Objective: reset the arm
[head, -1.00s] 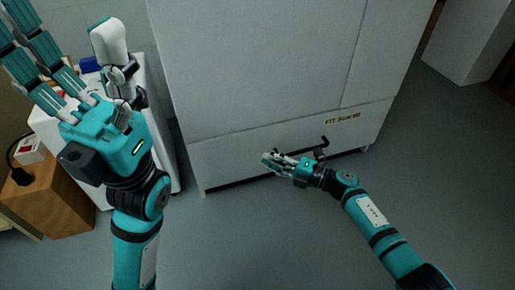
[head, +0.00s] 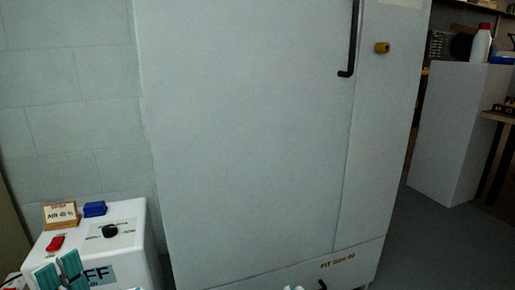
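The teal fingers of my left gripper (head: 59,270) show at the bottom left edge of the head view, in front of the white box with the red and black controls. Two finger ends stand apart and nothing shows between them; the rest of the hand is below the frame. Only small pale tips of my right gripper (head: 293,288) show at the bottom edge, in front of the cabinet's lower panel. Whether either gripper is open or shut cannot be made out.
A tall pale cabinet (head: 250,130) with a black handle (head: 353,40) and a brass knob (head: 382,48) fills the middle. A white box (head: 140,235) at left carries a small sign (head: 61,214) and a blue block (head: 95,209). A white plinth (head: 450,130) with a bottle (head: 481,42) stands right.

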